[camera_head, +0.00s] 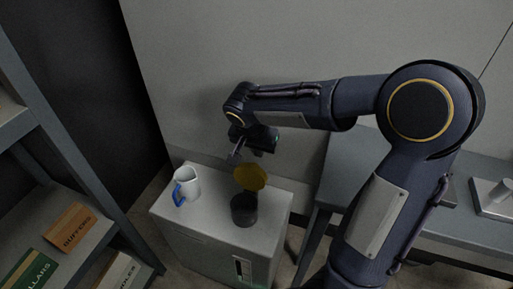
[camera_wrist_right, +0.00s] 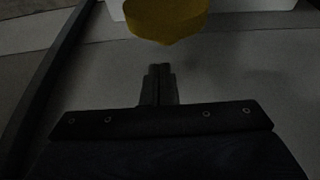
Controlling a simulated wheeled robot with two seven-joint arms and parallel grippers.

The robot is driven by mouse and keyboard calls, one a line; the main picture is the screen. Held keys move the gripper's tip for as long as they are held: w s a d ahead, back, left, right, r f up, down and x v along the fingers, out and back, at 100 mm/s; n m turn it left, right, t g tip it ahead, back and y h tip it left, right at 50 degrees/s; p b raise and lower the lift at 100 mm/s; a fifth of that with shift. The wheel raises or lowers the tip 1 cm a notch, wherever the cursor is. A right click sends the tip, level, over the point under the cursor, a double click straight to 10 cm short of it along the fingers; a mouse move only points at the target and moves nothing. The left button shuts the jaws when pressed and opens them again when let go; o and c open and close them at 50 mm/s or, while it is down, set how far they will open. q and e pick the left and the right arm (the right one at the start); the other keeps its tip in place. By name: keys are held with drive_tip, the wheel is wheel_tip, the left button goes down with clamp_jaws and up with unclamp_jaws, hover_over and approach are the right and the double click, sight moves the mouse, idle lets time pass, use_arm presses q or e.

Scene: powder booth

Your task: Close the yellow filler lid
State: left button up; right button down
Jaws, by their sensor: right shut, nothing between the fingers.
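The yellow filler lid (camera_head: 250,177) stands raised, tilted up at the back of the dark round filler neck (camera_head: 244,209) on top of a white cabinet (camera_head: 217,221). The lid also shows at the top of the right wrist view (camera_wrist_right: 166,18). My right gripper (camera_head: 235,158) is just behind and to the left of the lid in the head view. Its fingers (camera_wrist_right: 160,70) are shut and empty, with the lid a little beyond their tips in the wrist view. My left gripper is not in view.
A white jug with a blue handle (camera_head: 187,184) stands on the cabinet left of the filler. A grey shelf with boxes (camera_head: 70,228) is at the left. A grey bench (camera_head: 345,168) stands at the right. A wall rises behind the cabinet.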

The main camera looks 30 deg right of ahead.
drive_tip(key=x, duration=0.5)
drive_tip(key=shift+b, duration=0.35)
